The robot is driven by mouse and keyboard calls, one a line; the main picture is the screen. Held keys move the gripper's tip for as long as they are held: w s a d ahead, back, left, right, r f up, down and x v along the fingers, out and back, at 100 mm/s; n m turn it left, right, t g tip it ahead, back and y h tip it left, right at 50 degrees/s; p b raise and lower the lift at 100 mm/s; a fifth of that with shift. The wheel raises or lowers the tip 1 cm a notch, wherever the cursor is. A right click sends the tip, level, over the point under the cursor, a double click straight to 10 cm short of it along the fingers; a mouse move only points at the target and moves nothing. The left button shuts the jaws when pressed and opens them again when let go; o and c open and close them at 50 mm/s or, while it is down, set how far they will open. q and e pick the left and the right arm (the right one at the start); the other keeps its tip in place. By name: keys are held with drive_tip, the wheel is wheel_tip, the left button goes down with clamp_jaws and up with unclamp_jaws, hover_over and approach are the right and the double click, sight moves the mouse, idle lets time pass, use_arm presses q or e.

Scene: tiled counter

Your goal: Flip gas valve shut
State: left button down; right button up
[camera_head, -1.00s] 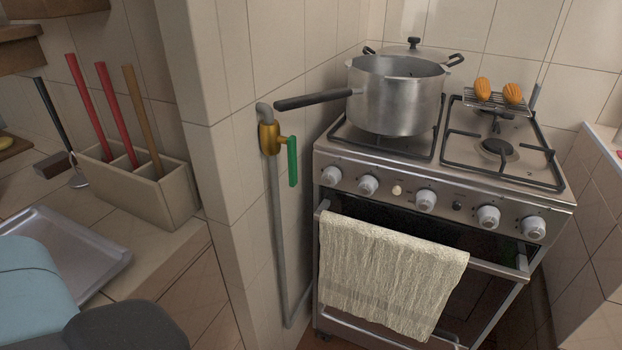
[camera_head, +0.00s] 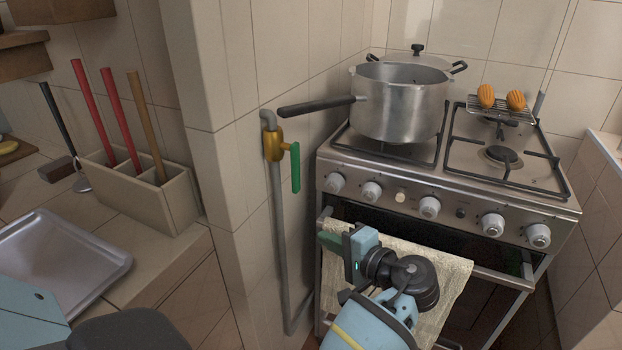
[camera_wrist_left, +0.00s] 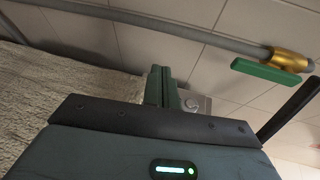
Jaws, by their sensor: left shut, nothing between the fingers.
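The gas valve (camera_head: 272,146) is a brass body on a grey vertical pipe (camera_head: 280,230) at the tiled wall corner, left of the stove. Its green handle (camera_head: 295,168) hangs down, roughly parallel to the pipe. My left gripper (camera_head: 328,241) is shut and empty, in front of the towel, below and right of the handle and apart from it. In the left wrist view its green fingertips (camera_wrist_left: 158,84) are together, with the brass valve (camera_wrist_left: 290,60) and green handle (camera_wrist_left: 266,71) at upper right. My right gripper is not in view.
The stove (camera_head: 455,195) carries a large pot (camera_head: 398,105) whose black handle (camera_head: 315,107) reaches left above the valve. A towel (camera_head: 440,270) hangs on the oven rail. A utensil box (camera_head: 150,200) and metal tray (camera_head: 65,260) stand on the left counter.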

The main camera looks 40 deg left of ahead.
sight(296, 169)
use_arm(q)
drive_tip(key=w+d+r+y, duration=0.1)
drive_tip(key=w+r, duration=0.1)
drive_tip(key=r, duration=0.4)
drive_tip(key=w+d+r+y, duration=0.1)
drive_tip(key=w+d+r, duration=0.1)
drive_tip(key=r, duration=0.3)
drive_tip(key=shift+r+n+y, duration=0.3)
drive_tip(key=shift+r+n, duration=0.1)
drive_tip(key=s+a+p, duration=0.1)
drive_tip(key=s+a, duration=0.1)
drive_tip(key=a, duration=0.7)
drive_tip(key=shift+s+p, duration=0.3)
drive_tip(key=shift+s, duration=0.1)
